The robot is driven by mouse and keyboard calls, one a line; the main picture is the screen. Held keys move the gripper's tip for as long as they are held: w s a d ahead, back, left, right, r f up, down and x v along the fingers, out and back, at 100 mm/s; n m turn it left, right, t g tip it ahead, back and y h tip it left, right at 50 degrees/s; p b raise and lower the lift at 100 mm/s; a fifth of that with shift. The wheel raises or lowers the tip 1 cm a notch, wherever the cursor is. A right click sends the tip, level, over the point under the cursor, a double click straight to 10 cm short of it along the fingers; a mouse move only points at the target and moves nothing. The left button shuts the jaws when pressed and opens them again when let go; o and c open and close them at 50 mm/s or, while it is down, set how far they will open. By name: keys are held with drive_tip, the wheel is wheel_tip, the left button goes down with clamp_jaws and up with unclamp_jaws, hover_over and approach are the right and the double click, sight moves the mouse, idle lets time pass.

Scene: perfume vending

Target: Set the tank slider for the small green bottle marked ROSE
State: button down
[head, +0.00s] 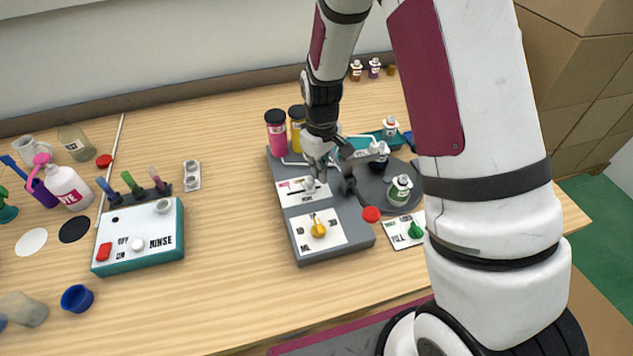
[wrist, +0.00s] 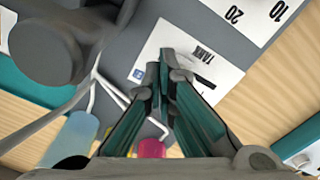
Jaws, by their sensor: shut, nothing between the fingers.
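The tank slider's white card (head: 292,193) lies on the grey machine, and its word TANK shows in the wrist view (wrist: 207,58). A dark slot (wrist: 203,84) and a small blue mark (wrist: 137,73) show on it. My gripper (wrist: 165,62) is shut and empty, with its fingertips over the card. In the head view my gripper (head: 318,172) is above the same card. The slider's handle is largely hidden by the fingers; I cannot tell whether they touch it. A small bottle with green on it (head: 399,191) stands on the dark turntable (head: 373,190); its label is unreadable.
A pink tank (head: 277,133) and a yellow tank (head: 297,124) stand behind the card. A yellow knob (head: 318,229) is in front, and a red knob (head: 371,214) is to the right. A FILL card (head: 404,231) has a green knob. The rinse box (head: 140,238) is left.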

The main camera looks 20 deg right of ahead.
drive_tip(key=shift+a, duration=2.3)
drive_tip(key=shift+d+r, duration=0.1)
drive_tip(key=shift+d, duration=0.55)
drive_tip(key=shift+r+p, duration=1.3)
drive_tip(key=shift+r, duration=2.6)
wheel_tip(320, 180, up, 18)
drive_tip(key=m+t, duration=0.3)
hover_over(308, 179)
drive_tip(key=s+d, duration=0.3)
drive_tip(key=s, duration=0.6)
drive_tip(key=s+d+r+m+t, duration=0.1)
drive_tip(key=s+r, duration=0.3)
drive_tip(key=s, duration=0.4)
drive_tip(key=s+d+r+m+t, duration=0.1)
drive_tip(key=s+r, duration=0.3)
drive_tip(key=s, duration=0.4)
drive_tip(key=shift+s+d+r+m+t, duration=0.25)
drive_tip(key=shift+m+t, duration=0.05)
drive_tip(key=shift+m, duration=0.2)
